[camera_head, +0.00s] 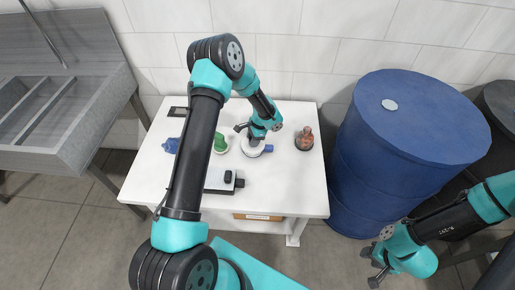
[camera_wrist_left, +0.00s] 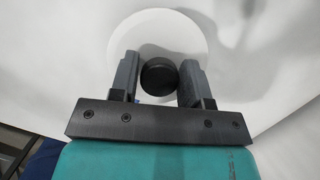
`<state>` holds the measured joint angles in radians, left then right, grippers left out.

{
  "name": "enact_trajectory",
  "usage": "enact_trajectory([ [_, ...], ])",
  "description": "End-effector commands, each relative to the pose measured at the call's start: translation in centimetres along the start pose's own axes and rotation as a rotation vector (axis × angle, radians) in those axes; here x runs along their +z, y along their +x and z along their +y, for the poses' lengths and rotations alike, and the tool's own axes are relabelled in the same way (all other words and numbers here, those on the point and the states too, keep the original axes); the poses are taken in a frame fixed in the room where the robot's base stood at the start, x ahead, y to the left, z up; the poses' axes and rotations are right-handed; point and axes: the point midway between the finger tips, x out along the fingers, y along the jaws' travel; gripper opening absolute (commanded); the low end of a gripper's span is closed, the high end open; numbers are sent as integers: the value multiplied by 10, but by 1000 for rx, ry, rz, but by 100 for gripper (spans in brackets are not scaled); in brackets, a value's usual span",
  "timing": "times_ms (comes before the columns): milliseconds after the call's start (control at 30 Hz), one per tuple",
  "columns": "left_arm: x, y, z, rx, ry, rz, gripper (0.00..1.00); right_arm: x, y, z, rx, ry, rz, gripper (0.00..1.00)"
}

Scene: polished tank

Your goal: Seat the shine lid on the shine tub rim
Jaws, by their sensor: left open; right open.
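A white round piece (camera_head: 252,152) sits on the white table, partly hidden under my left gripper (camera_head: 255,138). In the left wrist view a pale disc (camera_wrist_left: 160,28) with a black round knob (camera_wrist_left: 158,76) shows; it looks like the shine lid. My left gripper (camera_wrist_left: 159,80) is open, its two fingers on either side of the knob, with a gap visible at least on the right. I cannot tell whether the tub is under this disc or elsewhere. My right gripper (camera_head: 374,267) is open and empty, low at the right, away from the table.
On the table (camera_head: 300,190) are a green object (camera_head: 220,143), a blue object (camera_head: 171,146), a reddish-brown item (camera_head: 305,139) and a white box with black parts (camera_head: 221,180). A blue barrel (camera_head: 395,150) stands right; a grey sink (camera_head: 60,100) stands left. The table's right front is clear.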

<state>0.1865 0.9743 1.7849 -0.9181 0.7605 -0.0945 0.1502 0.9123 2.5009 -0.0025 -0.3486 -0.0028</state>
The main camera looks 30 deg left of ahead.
Motion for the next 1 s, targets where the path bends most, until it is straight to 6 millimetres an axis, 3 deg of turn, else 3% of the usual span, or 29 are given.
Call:
enact_trajectory([
  [1000, 0, -21, 0, -1, 0, 0, 43, 0, 0, 0, 0, 0, 0, 43],
])
